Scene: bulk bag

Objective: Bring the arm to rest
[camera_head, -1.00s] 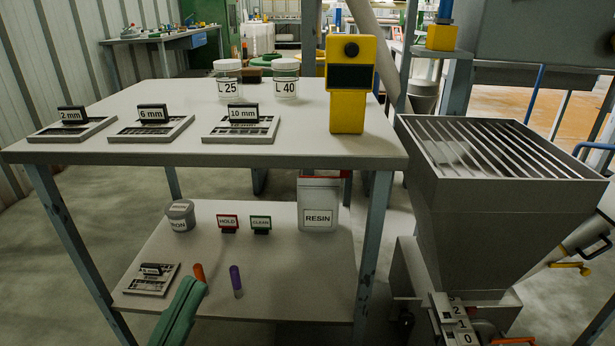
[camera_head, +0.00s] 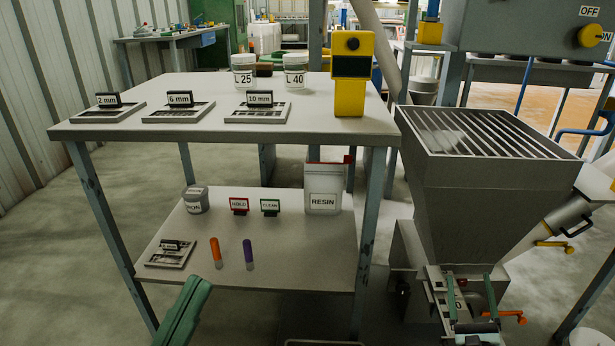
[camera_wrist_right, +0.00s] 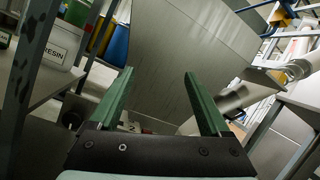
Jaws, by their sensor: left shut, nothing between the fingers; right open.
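My left gripper (camera_head: 190,296) shows as a green shape at the bottom of the head view, in front of the lower shelf. Its fingers are together, with nothing visible between them. My right gripper (camera_head: 466,277) is at the lower right of the head view, in front of the hopper's outlet. Its two green fingers are apart and empty. The right wrist view also shows it (camera_wrist_right: 158,74), with the grey hopper wall beyond the fingertips.
A grey hopper (camera_head: 468,185) with a barred top stands right of the workbench (camera_head: 225,135). A numbered slide (camera_head: 440,298) lies close behind my right gripper.

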